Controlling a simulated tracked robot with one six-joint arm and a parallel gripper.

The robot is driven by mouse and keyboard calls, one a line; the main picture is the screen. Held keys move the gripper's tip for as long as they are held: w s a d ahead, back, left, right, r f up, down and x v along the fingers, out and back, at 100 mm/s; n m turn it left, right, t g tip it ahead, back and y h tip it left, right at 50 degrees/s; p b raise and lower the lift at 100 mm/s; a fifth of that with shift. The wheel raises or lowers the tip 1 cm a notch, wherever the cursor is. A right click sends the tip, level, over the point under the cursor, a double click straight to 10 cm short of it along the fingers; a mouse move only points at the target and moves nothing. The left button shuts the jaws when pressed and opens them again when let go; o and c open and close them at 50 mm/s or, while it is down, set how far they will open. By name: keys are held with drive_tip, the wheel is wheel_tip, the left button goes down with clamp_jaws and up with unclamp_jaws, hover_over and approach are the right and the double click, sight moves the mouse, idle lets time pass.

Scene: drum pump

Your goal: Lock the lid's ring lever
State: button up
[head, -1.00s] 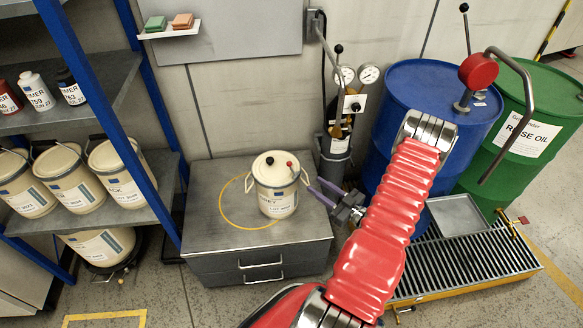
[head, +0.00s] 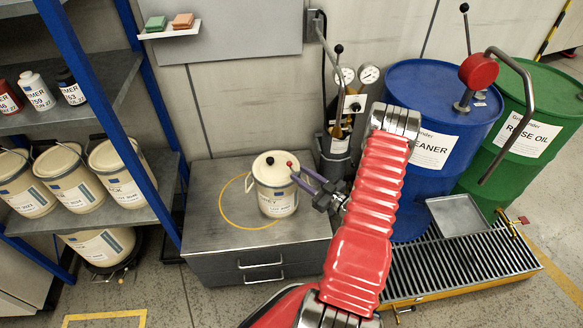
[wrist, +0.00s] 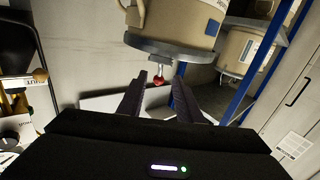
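A black knob (head: 269,160) is on the lid's top. The ring lever's red knob (head: 290,164) is at the lid's right side. My gripper (head: 299,175) reaches in from the right, its purple fingers close to the lever. In the wrist view the pail hangs inverted at the top, and the lever's red knob (wrist: 157,80) shows between the tips of my open fingers. Whether a finger touches it, I cannot tell.
The grey cabinet (head: 225,238) has free top around the pail. Left is a blue-posted shelf (head: 140,125) with several pails and bottles. Right are a blue drum (head: 425,95), a green drum (head: 540,130) and a grated tray (head: 460,260).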

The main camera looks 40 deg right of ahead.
sight(291, 168)
drive_tip(key=w, duration=0.6)
drive_tip(key=shift+a, duration=0.25)
drive_tip(key=shift+c, duration=0.4)
clamp_jaws()
